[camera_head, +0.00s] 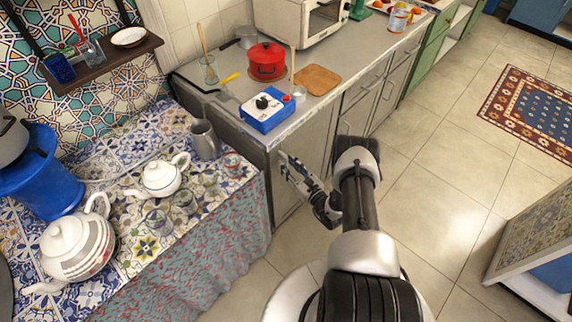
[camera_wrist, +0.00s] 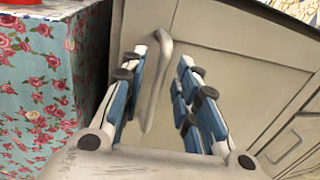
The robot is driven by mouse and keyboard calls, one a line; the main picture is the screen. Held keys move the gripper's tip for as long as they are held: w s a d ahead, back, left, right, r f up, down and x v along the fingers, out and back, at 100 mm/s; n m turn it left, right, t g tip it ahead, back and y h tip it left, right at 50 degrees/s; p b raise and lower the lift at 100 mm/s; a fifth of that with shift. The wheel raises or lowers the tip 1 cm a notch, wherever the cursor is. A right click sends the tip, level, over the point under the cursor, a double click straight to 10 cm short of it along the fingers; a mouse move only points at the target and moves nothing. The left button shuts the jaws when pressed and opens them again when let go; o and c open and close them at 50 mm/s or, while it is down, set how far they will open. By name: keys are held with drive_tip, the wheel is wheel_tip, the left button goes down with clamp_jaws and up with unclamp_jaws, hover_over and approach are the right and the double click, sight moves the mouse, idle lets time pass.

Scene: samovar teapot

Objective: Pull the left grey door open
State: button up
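The left grey door (camera_wrist: 235,85) is a flat cabinet front with a pale bar handle (camera_wrist: 158,85), and it looks shut. In the wrist view my gripper (camera_wrist: 164,58) is open in front of it. The handle lies between the two blue-padded fingers, closer to the left finger. Contact with the handle cannot be made out. In the head view the door (camera_head: 312,140) is under the left end of the grey counter, and my gripper (camera_head: 286,164) is up close to it. My arm hides part of the door, and the handle is hard to see there.
A tiled table (camera_head: 118,268) with a flowered cloth stands close on the left, holding teapots and glasses. The counter above (camera_head: 222,108) bears a blue scale (camera_head: 268,112), a red pot (camera_head: 266,61) and a microwave (camera_head: 300,20). Floor (camera_head: 425,200) is free to the right.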

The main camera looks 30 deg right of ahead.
drive_tip(key=shift+w+a, duration=0.15)
drive_tip(key=shift+w, duration=0.85)
clamp_jaws()
